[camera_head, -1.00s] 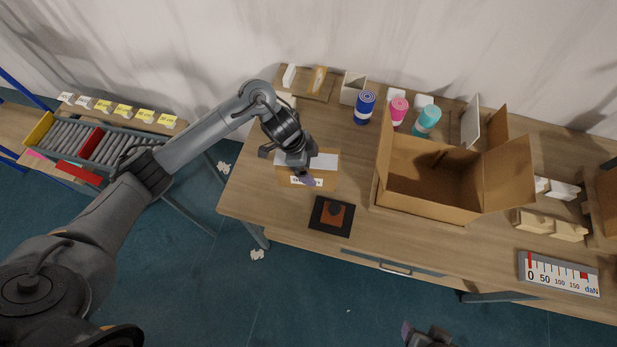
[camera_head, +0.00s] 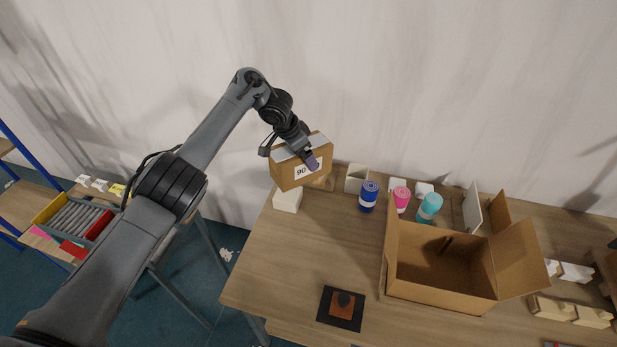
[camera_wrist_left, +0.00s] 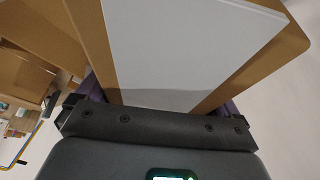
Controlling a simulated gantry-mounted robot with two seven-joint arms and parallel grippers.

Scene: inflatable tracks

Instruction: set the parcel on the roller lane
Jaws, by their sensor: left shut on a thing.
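The parcel (camera_head: 290,173) is a brown cardboard box with a white label reading 90 on its front and a pale strip along its top. My left gripper (camera_head: 311,160) is shut on it and holds it up near the table's back left corner. In the left wrist view the parcel (camera_wrist_left: 100,45) fills the upper middle, with a large white panel on it. My right gripper is not in view.
An open cardboard box (camera_head: 440,283) stands on the wooden table (camera_head: 270,262). Blue (camera_head: 368,196), pink (camera_head: 401,199) and teal (camera_head: 429,208) rolls stand behind it. A dark square pad (camera_head: 341,308) lies at the front. A gap of floor separates table and lane.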

